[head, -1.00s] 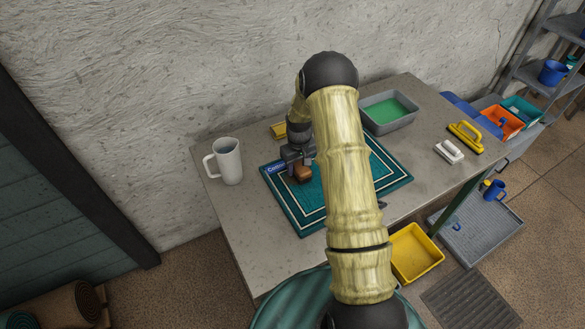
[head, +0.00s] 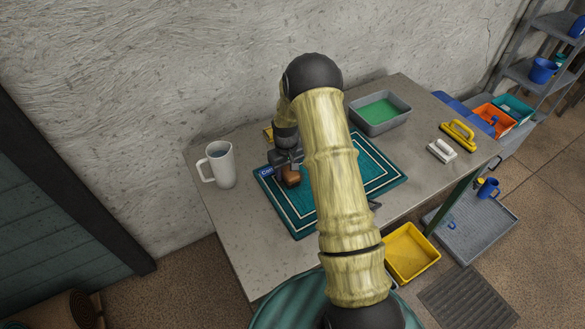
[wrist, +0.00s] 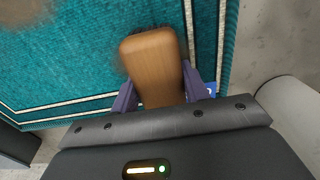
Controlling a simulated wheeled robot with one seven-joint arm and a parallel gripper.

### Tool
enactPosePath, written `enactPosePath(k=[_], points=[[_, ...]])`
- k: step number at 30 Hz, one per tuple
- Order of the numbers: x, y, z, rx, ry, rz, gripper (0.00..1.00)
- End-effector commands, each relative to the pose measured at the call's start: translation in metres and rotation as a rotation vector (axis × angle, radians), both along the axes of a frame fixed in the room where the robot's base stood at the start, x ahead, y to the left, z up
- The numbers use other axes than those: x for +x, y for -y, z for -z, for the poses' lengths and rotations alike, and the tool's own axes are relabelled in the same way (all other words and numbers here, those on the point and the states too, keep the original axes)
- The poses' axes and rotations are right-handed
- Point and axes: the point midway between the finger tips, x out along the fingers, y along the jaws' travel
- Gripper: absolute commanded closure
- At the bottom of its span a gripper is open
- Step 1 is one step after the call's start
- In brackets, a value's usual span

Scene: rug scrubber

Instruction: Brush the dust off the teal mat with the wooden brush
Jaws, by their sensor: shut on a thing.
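The teal mat (head: 385,187), with white border lines, lies flat on the grey table. My gripper (head: 289,165) is over the mat's left part, near its blue label (head: 266,171). It is shut on the wooden brush (head: 291,178), a brown block held low over the mat. In the wrist view the brush (wrist: 152,60) sits between the two purple-grey fingers; whether its bristles touch the mat is hidden. A blurry brown dust patch (wrist: 24,12) shows on the mat (wrist: 70,65) at the wrist view's top left. My arm hides the mat's middle in the head view.
A white mug (head: 219,165) stands left of the mat. A grey tray with a green inside (head: 380,112) is behind it. A white brush (head: 441,150) and a yellow-handled one (head: 459,134) lie to the right. A yellow object is partly hidden behind my gripper.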

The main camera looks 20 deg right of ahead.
Motion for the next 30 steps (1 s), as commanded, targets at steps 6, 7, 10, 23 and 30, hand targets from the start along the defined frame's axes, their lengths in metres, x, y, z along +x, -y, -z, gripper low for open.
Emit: enactPosePath(k=[6,7,10,23,30], points=[[-0.003,-0.008,0.004,0.006,-0.007,0.000,0.84],[-0.003,-0.008,0.005,0.006,-0.007,0.000,0.84],[-0.004,-0.009,0.005,0.006,-0.008,-0.001,0.84],[-0.011,-0.041,0.004,0.007,-0.013,-0.006,0.84],[-0.013,-0.050,0.004,0.006,-0.011,-0.004,0.84]])
